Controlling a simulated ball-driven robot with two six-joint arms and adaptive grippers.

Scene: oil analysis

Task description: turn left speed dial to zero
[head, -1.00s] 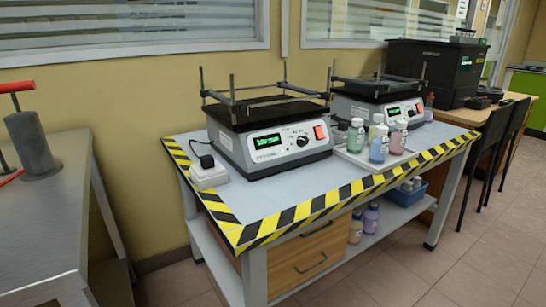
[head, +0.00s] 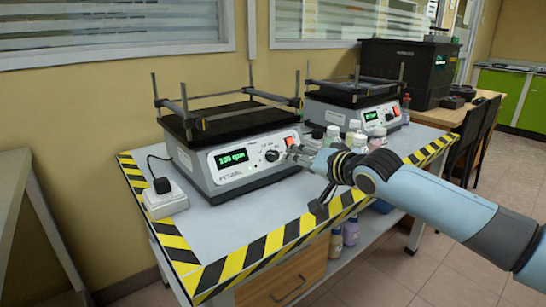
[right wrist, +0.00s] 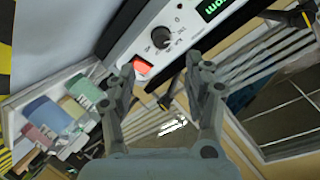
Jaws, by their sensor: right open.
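The left shaker (head: 235,160) is a grey box with a black platform on the table. Its green display (head: 231,158) is lit and appears to read 100 rpm. Its black speed dial (head: 272,155) sits right of the display, with a red switch (head: 289,141) beyond it. My right gripper (head: 294,156) is just to the right of the dial, in front of the panel. In the right wrist view the dial (right wrist: 160,38) shows ahead of the gripper (right wrist: 161,65), whose two fingers are apart with nothing held between them. My left gripper is not in view.
A second shaker (head: 352,108) stands behind to the right. Several bottles (head: 355,130) stand near my right gripper, partly hidden by it. A white power adapter (head: 166,199) lies left of the shaker. The table's striped front left (head: 215,270) is clear.

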